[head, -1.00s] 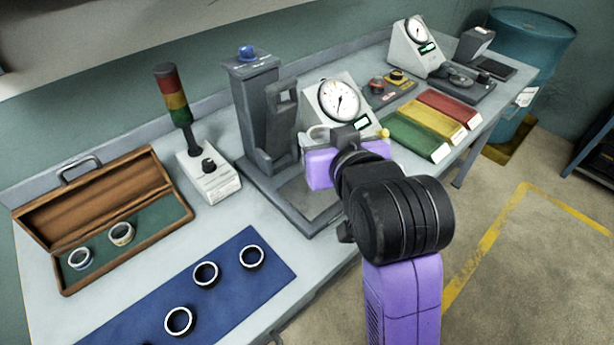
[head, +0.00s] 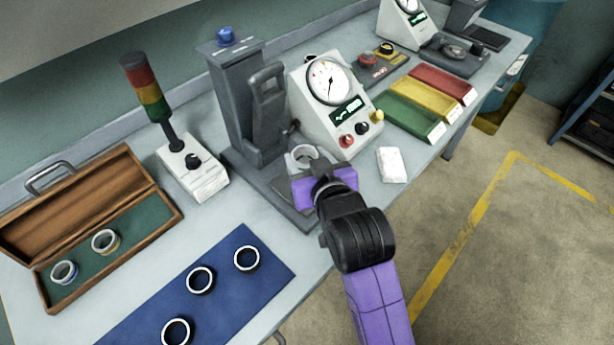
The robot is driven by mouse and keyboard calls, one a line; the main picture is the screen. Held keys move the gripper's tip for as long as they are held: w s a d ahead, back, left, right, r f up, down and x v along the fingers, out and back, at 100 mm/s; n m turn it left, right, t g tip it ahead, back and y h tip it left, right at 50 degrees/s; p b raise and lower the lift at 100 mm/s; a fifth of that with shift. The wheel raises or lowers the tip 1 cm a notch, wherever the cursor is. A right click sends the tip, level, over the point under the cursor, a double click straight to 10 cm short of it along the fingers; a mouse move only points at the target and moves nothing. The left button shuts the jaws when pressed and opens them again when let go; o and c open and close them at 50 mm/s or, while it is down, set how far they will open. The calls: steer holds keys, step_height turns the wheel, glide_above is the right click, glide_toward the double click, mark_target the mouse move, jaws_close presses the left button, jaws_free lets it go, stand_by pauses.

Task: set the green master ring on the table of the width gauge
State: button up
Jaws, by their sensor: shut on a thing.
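My gripper (head: 312,172), with its purple body seen from behind, is shut on a pale metal ring (head: 303,154). The ring's lower part is hidden by the gripper, and no green marking shows on it. The ring is at the width gauge (head: 236,105), a grey stand with a blue knob, a column and a lever arm. It appears at the gauge's table, right of the column's foot. Whether it touches the table cannot be told. The gauge's dial unit (head: 331,105) stands just behind and to the right.
An open wooden case (head: 160,212) at left holds a blue-marked ring (head: 64,272) and a yellow-marked ring (head: 105,242). Dark rings lie on a blue mat (head: 262,282). A signal lamp (head: 148,90) stands left of the gauge. Green (head: 412,120), yellow and red trays are at right.

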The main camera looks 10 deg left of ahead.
steer(key=shift+f, duration=3.25)
steer(key=shift+f, duration=0.1)
steer(key=o, duration=1.6)
steer(key=shift+c, duration=0.2)
steer(key=shift+s, duration=0.1)
steer(key=v, duration=1.2)
steer(key=shift+b, duration=0.35)
steer(key=shift+d, duration=0.1)
